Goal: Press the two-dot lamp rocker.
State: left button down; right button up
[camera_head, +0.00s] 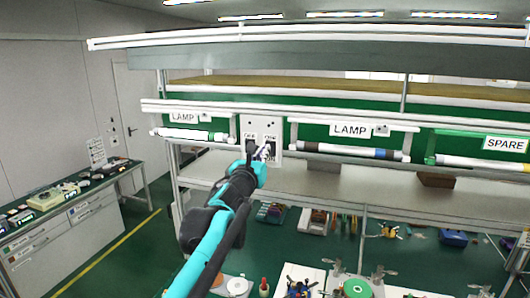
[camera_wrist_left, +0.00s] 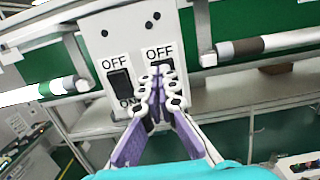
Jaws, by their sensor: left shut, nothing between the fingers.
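A light switch panel (camera_head: 262,124) on the shelf front carries two black rockers marked OFF and ON; it fills the middle of the left wrist view (camera_wrist_left: 92,30). The left rocker (camera_wrist_left: 120,82) has one dot above it. The two-dot rocker (camera_wrist_left: 168,66) is on the right, its lower part hidden by my fingers. My left gripper (camera_head: 262,152) is shut and empty, its fingertips in front of the two-dot rocker in the left wrist view (camera_wrist_left: 160,72). I cannot tell whether they touch it. My right gripper is not in view.
A lit lamp tube (camera_head: 190,134) is left of the panel; a darker tube (camera_head: 345,150) is on the right under a LAMP sign (camera_head: 350,130). A SPARE sign (camera_head: 506,143) is farther right. Tools and trays lie on the bench below. A side table (camera_head: 95,205) stands at left.

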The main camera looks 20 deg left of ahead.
pick_arm(q)
jog(key=s+r+b, duration=0.2)
jog(key=s, duration=1)
jog(key=s+a+f+n+g+y+b, duration=0.15)
jog(key=s+f+n+b, duration=0.4)
jog(key=f, duration=0.85)
jog(key=s+a+f+n+g+y+b, duration=0.1)
jog(key=s+f+n+g+b, duration=0.15)
jog(key=f+n+b, duration=0.85)
jog(key=s+a+f+n+g+y+b, duration=0.1)
jog(key=s+f+n+g+y+b, duration=0.25)
jog(key=f, duration=1.25)
jog(key=s+d+f+n+g+h+b, duration=0.1)
jog(key=s+f+n+b, duration=0.4)
jog(key=f, duration=0.6)
jog(key=s+d+f+n+g+h+b, duration=0.2)
jog(key=f+n, duration=0.4)
jog(key=f, duration=0.6)
jog(key=s+d+f+n+g+h+b, duration=0.2)
jog(key=s+f+n+b, duration=0.3)
jog(key=f, duration=0.6)
jog(key=s+d+b, duration=0.1)
jog(key=s+b, duration=0.1)
jog(key=shift+s+d+f+b, duration=0.2)
jog(key=shift+s+d+b, duration=0.15)
jog(key=shift+d, duration=0.05)
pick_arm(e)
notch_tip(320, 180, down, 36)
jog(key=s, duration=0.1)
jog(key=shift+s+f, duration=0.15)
